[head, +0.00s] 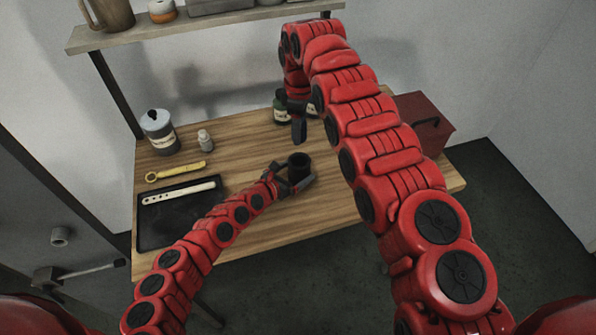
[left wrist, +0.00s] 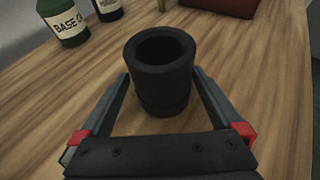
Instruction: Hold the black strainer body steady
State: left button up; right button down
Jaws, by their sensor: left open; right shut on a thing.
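The black strainer body (head: 299,161) is a hollow cylinder standing upright on the wooden table, its open end up. In the left wrist view the strainer body (left wrist: 160,85) stands between the fingers of my left gripper (head: 294,179). That gripper is open, with a finger on each side and visible gaps. My right gripper (head: 298,112) is behind and above the strainer body, shut on a dark thing (head: 299,132) that hangs down. What that thing is cannot be told clearly. The lower end of it is apart from the strainer body.
Green bottle (head: 280,107) stands beside my right gripper. A red box (head: 424,118) is at the back right. At left are a black tray (head: 158,234) with a pale tool, a yellow wrench (head: 175,172), a small bottle (head: 205,140) and a jar (head: 160,132). The front table is clear.

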pick_arm(q)
jog(key=shift+w+d+f, duration=0.25)
jog(key=shift+w+d, duration=0.05)
jog(key=shift+d, duration=0.15)
jog(key=c, duration=1.4)
pick_arm(e)
jog(key=shift+f, duration=1.5)
